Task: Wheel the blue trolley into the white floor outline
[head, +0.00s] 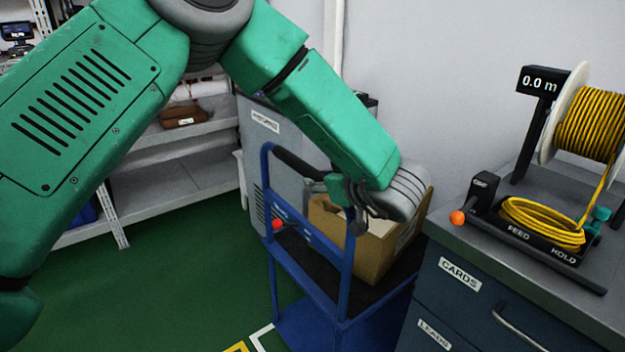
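The blue trolley (348,285) stands in the lower middle, between a grey cabinet and the workbench. Its push handle (298,167) has a black grip, and a cardboard box (385,250) sits on its upper dark shelf. My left gripper (352,212) is at the right end of the handle, in front of the box. Its dark fingers overlap the handle's corner, and I cannot tell whether they close around it. A corner of the white floor outline (262,337) shows at the bottom edge, left of the trolley's base. My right gripper is out of view.
A dark blue workbench (460,315) with drawers stands close on the trolley's right, carrying a yellow cable reel (590,115). A grey cabinet (280,130) and white shelving (185,190) stand behind. A yellow floor marking (237,347) lies beside the outline. Green floor is open at left.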

